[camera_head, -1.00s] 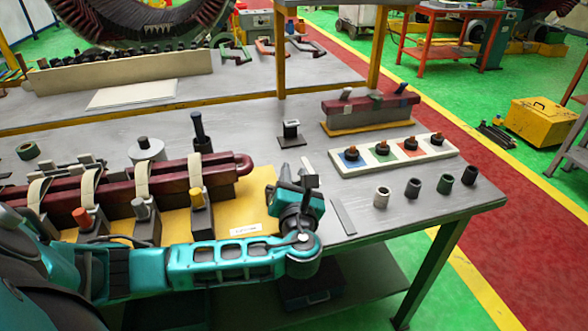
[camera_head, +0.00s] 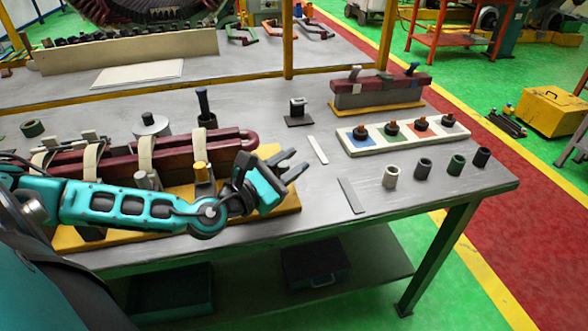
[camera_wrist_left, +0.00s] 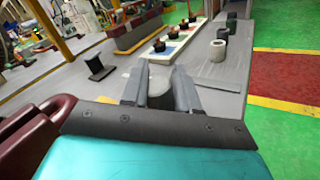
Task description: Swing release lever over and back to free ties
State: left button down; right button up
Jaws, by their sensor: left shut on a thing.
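A maroon coil (camera_head: 183,154) lies on a yellow base board, with several cream ties (camera_head: 145,155) strapped over it. My left arm hides part of this row. My left gripper (camera_head: 291,166) is at the right end of the board, its fingers pointing right. In the left wrist view a short grey piece (camera_wrist_left: 159,84) sits between the fingers (camera_wrist_left: 160,92), and the gripper is shut on it. I cannot tell whether it is a lever's end. My right gripper is not in view.
A white tray (camera_head: 367,148) with several coloured squares and dark knobs lies to the right, with several cups (camera_head: 391,176) in front. A pale strip (camera_head: 317,150) and a grey strip (camera_head: 350,195) lie on the table. A black stand (camera_head: 298,113) is behind. Bare table lies between.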

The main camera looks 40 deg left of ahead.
pick_arm(q)
jog(key=shift+s+a+r+m+h+b, duration=0.1)
jog(key=shift+a+m+h+b, duration=0.05)
jog(key=shift+m+h+b, duration=0.55)
jog(key=c, duration=0.9)
grip_release()
jog(key=shift+s, duration=0.15)
jog(key=shift+s, duration=0.2)
jog(key=p+v, duration=0.1)
jog(key=v, duration=1.1)
jog(key=shift+s+a+r+p, duration=0.1)
jog(key=shift+a+p, duration=0.1)
jog(key=shift+p, duration=0.2)
